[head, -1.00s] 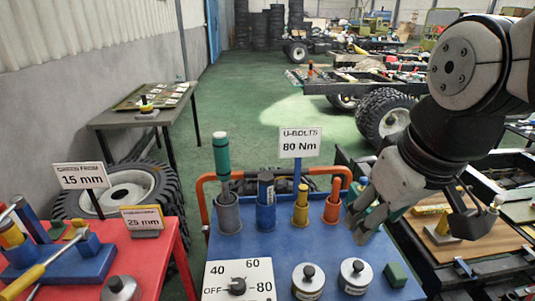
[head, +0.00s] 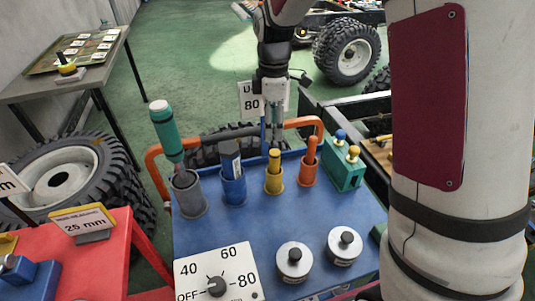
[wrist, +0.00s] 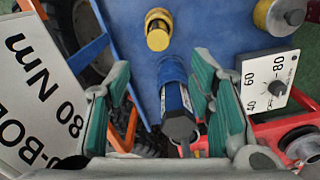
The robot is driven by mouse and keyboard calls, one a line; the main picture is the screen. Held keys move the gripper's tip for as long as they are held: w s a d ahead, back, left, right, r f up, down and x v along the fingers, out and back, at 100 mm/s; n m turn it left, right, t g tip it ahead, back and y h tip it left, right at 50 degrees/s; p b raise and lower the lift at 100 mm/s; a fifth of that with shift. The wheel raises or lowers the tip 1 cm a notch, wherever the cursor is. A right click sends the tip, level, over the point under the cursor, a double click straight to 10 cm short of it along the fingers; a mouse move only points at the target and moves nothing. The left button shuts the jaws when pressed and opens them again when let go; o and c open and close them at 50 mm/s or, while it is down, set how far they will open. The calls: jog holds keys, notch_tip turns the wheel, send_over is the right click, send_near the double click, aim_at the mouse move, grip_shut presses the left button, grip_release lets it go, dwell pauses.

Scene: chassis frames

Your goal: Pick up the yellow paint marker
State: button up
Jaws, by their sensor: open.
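The yellow paint marker (head: 274,157) stands upright in a yellow cup (head: 274,182) on the blue bench top, between the blue and orange cups. In the wrist view, the yellow marker (wrist: 157,38) is seen from above, near the top, ahead of the fingers. My gripper (head: 277,125) hangs beyond the cups at the back edge of the bench. In the wrist view, my gripper (wrist: 162,80) has its teal-padded fingers spread apart. The dark tool (wrist: 179,124) in the blue cup appears between them; I cannot tell how far below.
A green-handled tool (head: 167,135) leans in the grey cup. An orange marker (head: 312,150) stands right of the yellow one, then a green block (head: 343,172) with two knobs. An orange rail (head: 152,170) and the U-bolts sign (head: 250,102) stand at the back.

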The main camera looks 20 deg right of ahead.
aim_at(274, 161)
notch_tip(274, 161, down, 8)
jog(key=shift+f, duration=0.15)
jog(key=shift+d+f+p, duration=0.15)
jog(key=shift+f+p, duration=0.1)
jog(key=shift+f, duration=1.1)
jog(key=shift+d+f+p, duration=0.1)
jog(key=shift+f+p, duration=0.1)
jog(key=shift+f, duration=1.1)
jog(key=shift+c, duration=0.3)
grip_shut()
